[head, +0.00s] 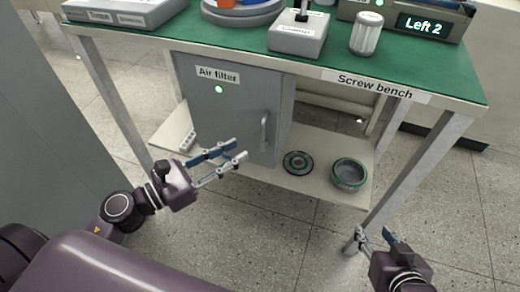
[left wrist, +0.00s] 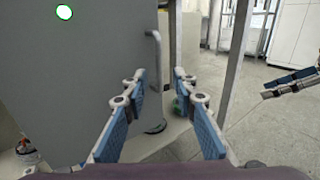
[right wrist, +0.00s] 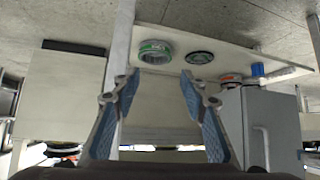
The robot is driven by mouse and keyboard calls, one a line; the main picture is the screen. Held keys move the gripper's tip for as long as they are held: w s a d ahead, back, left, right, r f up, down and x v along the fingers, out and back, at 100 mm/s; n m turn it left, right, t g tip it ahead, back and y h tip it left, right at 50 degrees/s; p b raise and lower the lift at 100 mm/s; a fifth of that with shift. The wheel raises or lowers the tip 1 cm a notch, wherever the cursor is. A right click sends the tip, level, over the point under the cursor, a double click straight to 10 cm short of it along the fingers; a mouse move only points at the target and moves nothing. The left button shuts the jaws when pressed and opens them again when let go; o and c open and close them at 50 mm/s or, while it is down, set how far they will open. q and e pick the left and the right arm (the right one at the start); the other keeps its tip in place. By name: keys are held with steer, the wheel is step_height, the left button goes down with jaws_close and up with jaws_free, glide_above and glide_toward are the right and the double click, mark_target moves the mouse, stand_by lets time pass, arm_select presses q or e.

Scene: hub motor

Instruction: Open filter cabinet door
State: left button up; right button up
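The grey filter cabinet (head: 230,120) labelled "Air filter" hangs under the green-topped bench, its door shut. A vertical bar handle (head: 264,132) is on the right side of the door; it also shows in the left wrist view (left wrist: 153,55) beyond the fingertips. My left gripper (head: 240,150) is open and empty, in front of the lower part of the door, left of and below the handle in the head view. My right gripper (head: 374,236) is open and empty, low by the bench's front right leg. The cabinet's inside is hidden.
The Screw bench (head: 320,72) carries boxes and a small can. Its lower shelf (head: 318,180) holds a green-rimmed bowl (head: 348,174) and a dark disc (head: 298,162) right of the cabinet. A bench leg (head: 420,165) stands near my right gripper. The floor in front is clear.

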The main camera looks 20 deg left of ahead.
mark_target(257, 139)
arm_select(q)
steer(key=p+x, duration=0.1)
steer(key=x, duration=0.6)
steer(key=shift+w+d, duration=0.1)
steer(key=shift+w, duration=0.2)
arm_select(e)
steer(key=s+d+f+g+h, duration=0.1)
steer(key=s+d+f+g, duration=0.1)
steer(key=s, duration=0.4)
step_height(257, 139, down, 2)
steer(key=shift+s+d+f+g, duration=0.15)
steer(key=shift+s+g, duration=0.2)
steer(key=shift+g, duration=0.45)
arm_select(q)
steer(key=shift+c, duration=0.3)
jaws_close()
